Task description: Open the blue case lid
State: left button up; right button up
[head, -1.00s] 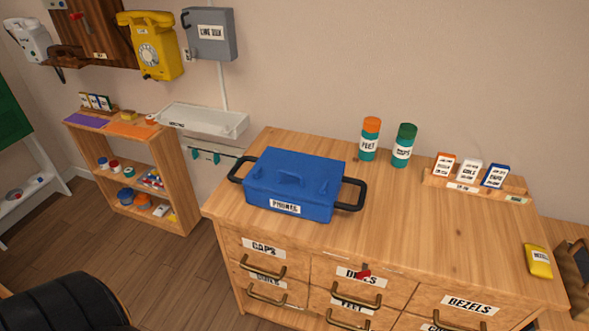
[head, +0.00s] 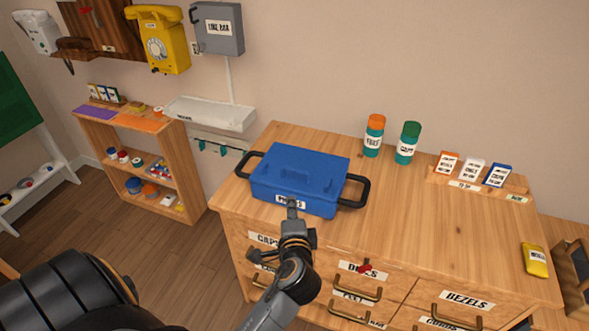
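The blue case (head: 299,180) sits on top of the wooden cabinet with its lid (head: 305,163) closed. It has a black handle at each end and a white label on its front, now partly covered. My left gripper (head: 292,207) is in front of the case, at the label, with its wrist below it over the drawer fronts. Whether it touches the case I cannot tell. Its fingers are too small and end-on to show whether they are open or shut. My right gripper is not in view.
Two teal bottles (head: 372,136) and a small rack of cards (head: 478,181) stand at the back of the cabinet top (head: 420,230). A yellow packet (head: 535,260) lies at the right. Drawer handles (head: 358,291) stick out in front. The top right of the case is clear.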

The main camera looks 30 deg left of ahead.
aim_at(295, 171)
pick_arm(q)
jog(key=shift+m+t+y, duration=0.3)
jog(key=shift+m+t, duration=0.1)
jog(key=shift+m, duration=0.4)
jog(key=x, duration=0.5)
jog(key=r+p+x, duration=0.1)
jog(key=x, duration=0.3)
jog(key=w+d+r+p+x, duration=0.1)
jog(key=x, duration=0.4)
jog(key=shift+w+a+f, duration=0.1)
jog(key=shift+w+a, duration=0.15)
jog(key=shift+w, duration=0.05)
grip_shut()
